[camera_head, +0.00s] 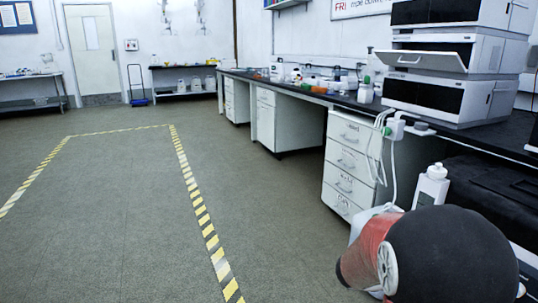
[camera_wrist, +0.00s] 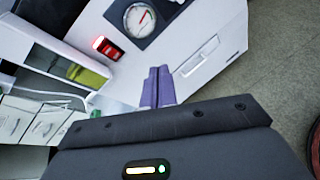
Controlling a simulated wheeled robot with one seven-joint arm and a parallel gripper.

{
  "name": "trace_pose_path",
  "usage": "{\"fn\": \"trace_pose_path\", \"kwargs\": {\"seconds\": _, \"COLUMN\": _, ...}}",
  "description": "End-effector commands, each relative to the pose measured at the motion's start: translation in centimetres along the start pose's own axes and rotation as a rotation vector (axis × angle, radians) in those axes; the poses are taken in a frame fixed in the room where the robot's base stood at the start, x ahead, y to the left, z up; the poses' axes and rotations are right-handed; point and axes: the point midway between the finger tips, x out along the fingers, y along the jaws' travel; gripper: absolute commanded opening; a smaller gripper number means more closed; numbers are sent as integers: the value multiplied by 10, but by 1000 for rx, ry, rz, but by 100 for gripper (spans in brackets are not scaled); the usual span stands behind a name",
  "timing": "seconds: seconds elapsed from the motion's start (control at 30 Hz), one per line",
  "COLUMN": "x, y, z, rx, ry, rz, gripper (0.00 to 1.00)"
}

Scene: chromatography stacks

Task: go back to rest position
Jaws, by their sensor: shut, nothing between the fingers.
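My gripper (camera_wrist: 157,88) shows in the wrist view. Its two purple fingers lie side by side, shut, with nothing between them. They point toward a white cabinet-like unit (camera_wrist: 215,52) with a round gauge (camera_wrist: 139,19) on a dark panel. I cannot tell whether the fingertips touch it. In the head view a dark and red part of my arm fills the lower right; the gripper itself is hidden there.
A long black-topped bench (camera_head: 300,92) with white drawers (camera_head: 350,165) runs along the right. Stacked white instruments (camera_head: 455,60) stand on it, the middle one with its front tilted open. A white bottle (camera_head: 432,185) stands near my arm. The floor (camera_head: 110,220) at left is clear.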

Motion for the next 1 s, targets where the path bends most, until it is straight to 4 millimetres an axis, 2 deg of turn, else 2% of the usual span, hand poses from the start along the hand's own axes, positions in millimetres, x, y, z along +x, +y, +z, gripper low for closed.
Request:
{"fn": "trace_pose_path", "kwargs": {"seconds": 0.03, "x": -18, "y": -12, "z": 23, "rx": 132, "ry": 61, "rz": -60, "gripper": 0}}
{"fn": "trace_pose_path", "kwargs": {"seconds": 0.13, "x": -49, "y": -40, "z": 42, "rx": 374, "ry": 185, "rz": -188, "gripper": 0}}
{"fn": "trace_pose_path", "kwargs": {"seconds": 0.33, "x": -126, "y": -83, "z": 62, "rx": 827, "ry": 461, "rz": -433, "gripper": 0}}
{"fn": "trace_pose_path", "kwargs": {"seconds": 0.5, "x": -199, "y": -103, "z": 74, "rx": 1156, "ry": 710, "rz": -628, "gripper": 0}}
{"fn": "trace_pose_path", "kwargs": {"seconds": 0.6, "x": -235, "y": -109, "z": 80, "rx": 1291, "ry": 834, "rz": -722, "gripper": 0}}
{"fn": "trace_pose_path", "kwargs": {"seconds": 0.7, "x": -260, "y": -112, "z": 84, "rx": 1379, "ry": 922, "rz": -791, "gripper": 0}}
{"fn": "trace_pose_path", "kwargs": {"seconds": 0.8, "x": -273, "y": -114, "z": 85, "rx": 1423, "ry": 970, "rz": -830, "gripper": 0}}
{"fn": "trace_pose_path", "kwargs": {"seconds": 1.0, "x": -276, "y": -114, "z": 86, "rx": 1434, "ry": 981, "rz": -841, "gripper": 0}}
